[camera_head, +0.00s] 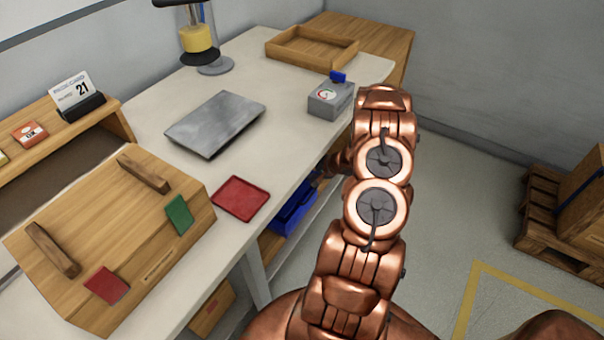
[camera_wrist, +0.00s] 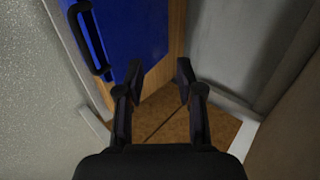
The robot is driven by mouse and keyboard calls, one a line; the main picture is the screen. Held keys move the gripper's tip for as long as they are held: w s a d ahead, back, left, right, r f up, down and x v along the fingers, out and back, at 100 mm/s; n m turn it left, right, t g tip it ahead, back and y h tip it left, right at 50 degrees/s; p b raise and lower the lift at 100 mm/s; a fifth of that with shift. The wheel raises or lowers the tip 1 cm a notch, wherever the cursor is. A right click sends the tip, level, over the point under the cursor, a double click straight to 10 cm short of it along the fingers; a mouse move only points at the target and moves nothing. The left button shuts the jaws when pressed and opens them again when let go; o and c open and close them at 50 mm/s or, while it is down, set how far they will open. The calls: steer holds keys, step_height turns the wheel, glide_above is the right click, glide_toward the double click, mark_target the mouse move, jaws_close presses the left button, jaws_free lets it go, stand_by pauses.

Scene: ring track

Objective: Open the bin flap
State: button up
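A blue panel (camera_wrist: 130,30) with a black bar handle (camera_wrist: 88,42) fills the upper left of the wrist view; it looks like the bin flap. It looks closed, though the angle makes this hard to judge. The blue front also shows under the workbench in the head view (camera_head: 293,210), partly hidden by the bench. My gripper (camera_wrist: 159,72) is open and empty, with its fingers apart. Its fingertips are to the right of the handle, near the panel's right edge, and no contact with the handle shows. In the head view my arm mostly hides the gripper.
A wooden surface (camera_wrist: 160,115) lies beyond my fingers. A pallet (camera_head: 545,225) stands right; the floor (camera_head: 450,200) between is clear.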

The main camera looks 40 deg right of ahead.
steer(key=v, duration=0.7)
stand_by(0.6)
